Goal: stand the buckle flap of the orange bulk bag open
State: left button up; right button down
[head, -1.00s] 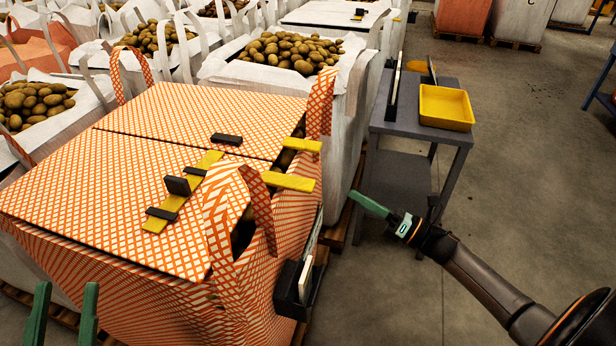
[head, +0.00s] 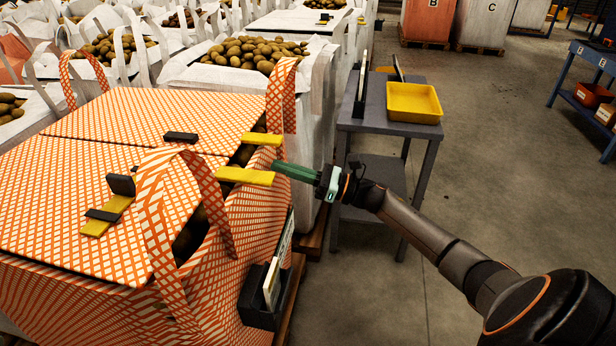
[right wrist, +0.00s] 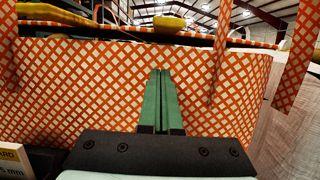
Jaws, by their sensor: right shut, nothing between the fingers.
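The orange-and-white bulk bag (head: 110,300) stands at the left with its top panels lying flat. The near panel, the buckle flap (head: 50,215), carries a black buckle (head: 121,185) on a yellow strap (head: 108,217). Two yellow tabs, a nearer one (head: 245,176) and a farther one (head: 262,139), stick out over the bag's right edge. My right gripper (head: 275,165) is shut and empty, its green fingertips close to these tabs; I cannot tell if they touch. In the right wrist view its fingers (right wrist: 160,75) point at the bag's patterned side, below a yellow tab (right wrist: 170,23).
An orange handle loop (head: 160,225) rises at the near right corner, above a black holder (head: 262,300) with a white card. A grey cart (head: 375,120) with a yellow tray (head: 414,102) stands behind my right arm.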

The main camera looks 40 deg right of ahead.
pick_arm(q)
jog(key=shift+r, duration=0.25)
pick_arm(e)
jog(key=shift+r, duration=2)
pick_arm(q)
jog(key=shift+r+p, duration=0.1)
jog(key=shift+p, duration=0.3)
pick_arm(e)
jog(key=shift+r, duration=0.15)
